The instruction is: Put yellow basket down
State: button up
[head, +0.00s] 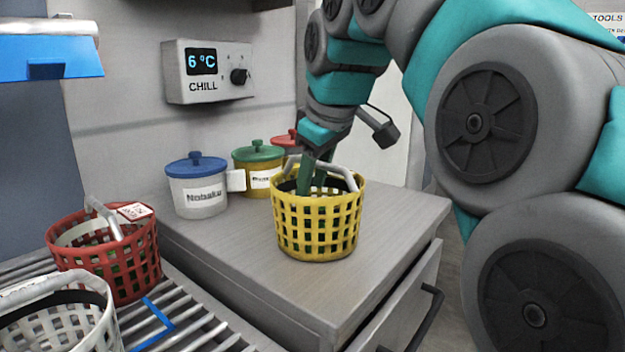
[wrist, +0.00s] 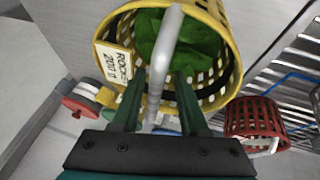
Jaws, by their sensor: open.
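The yellow basket (head: 318,222) stands upright on the grey-brown cabinet top (head: 390,215). In the wrist view the yellow basket (wrist: 232,62) holds green leaves (wrist: 200,45) and has a white tag reading ROCKET 200 (wrist: 113,64). Its pale handle (wrist: 165,55) runs between the two green fingers of my gripper (wrist: 160,88). The fingers are apart, one on each side of the handle, and do not close on it. In the head view my gripper (head: 316,175) points down into the basket's opening, and its fingertips are partly hidden by the rim.
Lidded jars stand behind the basket: blue (head: 196,188), green (head: 258,165) and red (head: 287,140). A red basket (head: 105,255) and a white basket (head: 60,318) are on the slatted rack (head: 190,325) at left. A CHILL control box (head: 208,72) hangs on the wall. The cabinet's front right is clear.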

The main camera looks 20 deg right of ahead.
jog(key=v, duration=0.7)
jog(key=shift+r+p, duration=0.3)
jog(key=shift+r, duration=0.05)
jog(key=shift+s, duration=0.15)
